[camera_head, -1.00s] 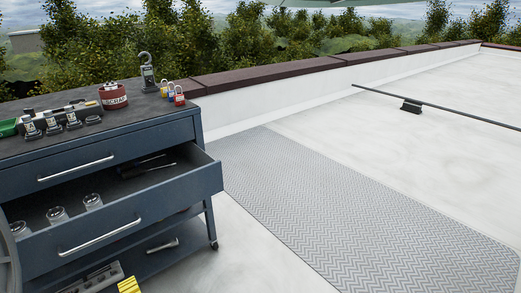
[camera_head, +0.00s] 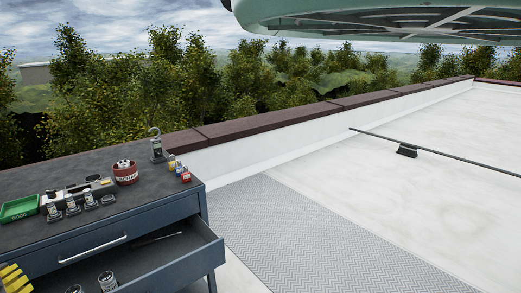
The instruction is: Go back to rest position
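A yellow ribbed part (camera_head: 14,280) shows in the bottom left corner of the head view, in front of the cart. It looks like part of my gripper, but it is cut off by the frame edge. Its fingertips and anything between them are hidden. The blue-grey tool cart (camera_head: 75,242) stands at the left.
On the cart top are a green tray (camera_head: 20,208), several small gauge-like items (camera_head: 73,206), a red scrap tub (camera_head: 125,174), a hook scale (camera_head: 156,148) and padlocks (camera_head: 181,169). A grey walkway mat (camera_head: 310,230) lies right. A dark rod (camera_head: 440,152) crosses the roof beyond. A green round structure (camera_head: 390,20) hangs above.

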